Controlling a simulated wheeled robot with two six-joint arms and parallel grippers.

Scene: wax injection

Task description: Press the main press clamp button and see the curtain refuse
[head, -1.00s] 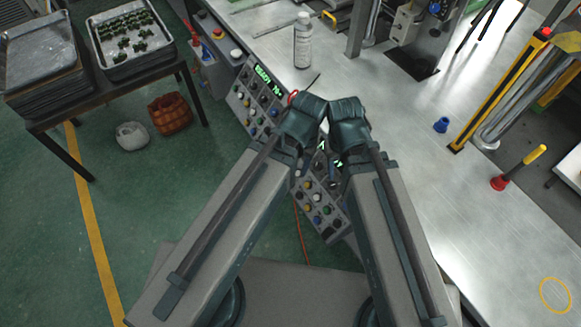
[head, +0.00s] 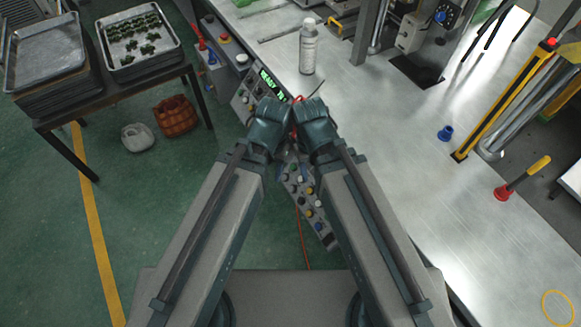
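The control panel (head: 318,218) runs along the table's left edge, with rows of coloured buttons. My wrists cover its middle, and I cannot tell which button is the main press clamp button. A green lit display (head: 270,84) at its upper end shows words like "READY TO"; the rest is hidden. My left gripper and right gripper are over the panel, close together, mostly hidden behind their own wrists, so their fingers cannot be made out. A yellow and black post (head: 506,98), perhaps part of the light curtain, stands at the right by the press.
A white bottle (head: 307,50) stands on the metal table (head: 420,190) beyond my wrists. A blue cup-like piece (head: 445,133) and a red-based tool with a yellow handle (head: 503,192) are at the right. A trolley with trays (head: 140,62) stands at the left.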

